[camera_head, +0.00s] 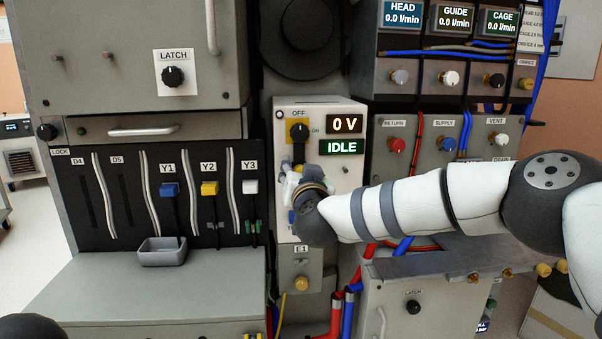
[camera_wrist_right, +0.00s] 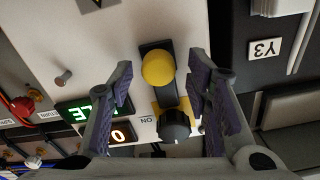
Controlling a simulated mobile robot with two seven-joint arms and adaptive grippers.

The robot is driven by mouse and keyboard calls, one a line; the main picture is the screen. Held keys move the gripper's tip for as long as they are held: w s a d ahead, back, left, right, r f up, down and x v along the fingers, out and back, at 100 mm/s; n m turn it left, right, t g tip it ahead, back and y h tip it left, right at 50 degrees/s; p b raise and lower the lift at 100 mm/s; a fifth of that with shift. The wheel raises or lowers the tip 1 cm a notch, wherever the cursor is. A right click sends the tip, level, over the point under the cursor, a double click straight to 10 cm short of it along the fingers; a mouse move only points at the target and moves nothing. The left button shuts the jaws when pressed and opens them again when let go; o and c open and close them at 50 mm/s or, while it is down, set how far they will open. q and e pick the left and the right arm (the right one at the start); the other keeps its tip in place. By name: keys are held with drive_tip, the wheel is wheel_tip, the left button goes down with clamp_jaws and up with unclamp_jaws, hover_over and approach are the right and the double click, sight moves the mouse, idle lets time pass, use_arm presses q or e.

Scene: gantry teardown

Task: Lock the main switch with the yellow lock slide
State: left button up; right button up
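The main switch is a black rotary knob (camera_head: 298,131) on a yellow plate with OFF and ON marks, on a light panel. It also shows in the right wrist view as a black knob (camera_wrist_right: 174,126). The yellow lock slide (camera_wrist_right: 158,68) is a round yellow knob on a dark vertical track beside the switch, below it in the head view. There my gripper mostly hides it. My right gripper (camera_head: 299,176) is at the panel, below the switch. In its wrist view the gripper (camera_wrist_right: 162,78) is open, with fingers on both sides of the slide and gaps between.
Beside the switch, displays read 0 V (camera_head: 345,124) and IDLE (camera_head: 342,147). Left is a lock panel with blue Y1 (camera_head: 169,189), yellow Y2 (camera_head: 209,188) and white Y3 (camera_head: 250,186) handles above a small grey tray (camera_head: 162,256). Hoses run below and right.

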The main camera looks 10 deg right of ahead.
drive_tip(key=shift+f, duration=0.1)
drive_tip(key=s, duration=1.2)
drive_tip(key=s+d+f+n+g+y, duration=0.1)
drive_tip(key=s+f+g, duration=0.2)
drive_tip(key=s+f, duration=0.5)
drive_tip(key=s+f+n+g+y+p, duration=0.1)
drive_tip(key=s+f+g, duration=0.25)
drive_tip(key=f, duration=0.85)
drive_tip(key=s+d+f+n+g+y, duration=0.1)
drive_tip(key=s+f+g, duration=0.2)
drive_tip(key=s+f, duration=0.55)
drive_tip(key=s+d+f+g+h, duration=0.1)
drive_tip(key=s+d+f+g, duration=0.35)
drive_tip(key=s+f, duration=0.6)
use_arm(q)
drive_tip(key=w+r+t+p, duration=0.1)
drive_tip(key=w+r, duration=0.1)
drive_tip(key=shift+w+r, duration=0.3)
use_arm(e)
drive_tip(key=s+d+g+h, duration=0.1)
drive_tip(key=s+d+g, duration=0.2)
drive_tip(key=s, duration=0.8)
drive_tip(key=s+d+g+h, duration=0.1)
drive_tip(key=s+d+g, duration=0.2)
drive_tip(key=s, duration=0.8)
drive_tip(key=shift+d+r+m+g, duration=0.2)
drive_tip(key=shift+d+m+g, duration=0.15)
drive_tip(key=shift+d, duration=0.8)
